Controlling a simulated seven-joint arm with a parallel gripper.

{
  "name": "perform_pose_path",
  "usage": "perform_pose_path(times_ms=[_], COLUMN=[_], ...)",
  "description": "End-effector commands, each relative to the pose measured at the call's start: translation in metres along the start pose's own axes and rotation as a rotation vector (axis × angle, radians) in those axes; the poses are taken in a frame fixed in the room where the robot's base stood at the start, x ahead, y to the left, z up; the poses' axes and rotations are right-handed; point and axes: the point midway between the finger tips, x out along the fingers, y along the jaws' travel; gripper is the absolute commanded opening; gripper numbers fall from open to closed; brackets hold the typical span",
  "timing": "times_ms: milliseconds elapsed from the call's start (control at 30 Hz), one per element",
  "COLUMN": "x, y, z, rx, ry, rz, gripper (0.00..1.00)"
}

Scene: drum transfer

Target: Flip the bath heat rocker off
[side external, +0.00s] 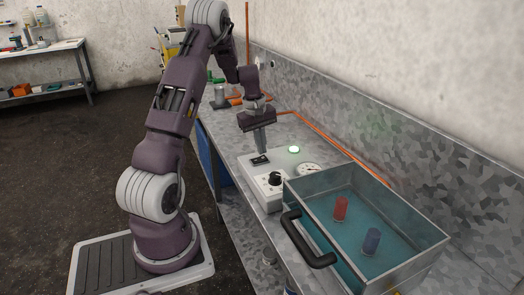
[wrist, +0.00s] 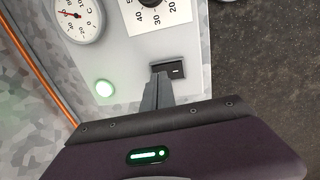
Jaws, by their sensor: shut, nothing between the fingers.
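The bath heat rocker (side external: 260,160) is a small black switch on the top of a pale control box (side external: 249,180). In the wrist view the rocker (wrist: 174,70) has a white dash mark on it. My gripper (side external: 261,151) points down with its fingers shut and empty. In the wrist view the closed fingertips (wrist: 160,78) are at the rocker's edge and overlap part of it; I cannot tell if they touch. A green lamp (side external: 294,149) on the box is lit; it also shows in the wrist view (wrist: 105,88).
A black knob (side external: 275,179) and a round dial gauge (side external: 309,169) share the box. To the right stands an open metal bath (side external: 418,225) of blue-green liquid with a red drum (side external: 341,208) and a blue drum (side external: 371,241). Its black handle (side external: 308,243) sticks out in front.

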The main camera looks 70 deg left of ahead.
Motion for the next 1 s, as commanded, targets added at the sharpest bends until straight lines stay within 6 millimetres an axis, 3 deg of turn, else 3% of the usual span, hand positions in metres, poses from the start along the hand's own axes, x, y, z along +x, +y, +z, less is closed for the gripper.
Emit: perform_pose_path(times_ms=[200,1000], x=[0.017,0.022], y=[0.000,-0.004], z=[0.000,0.000], rx=[0.000,-0.001], ry=[0.000,-0.006], rz=[0.001,-0.048], gripper=[0.00,0.00])
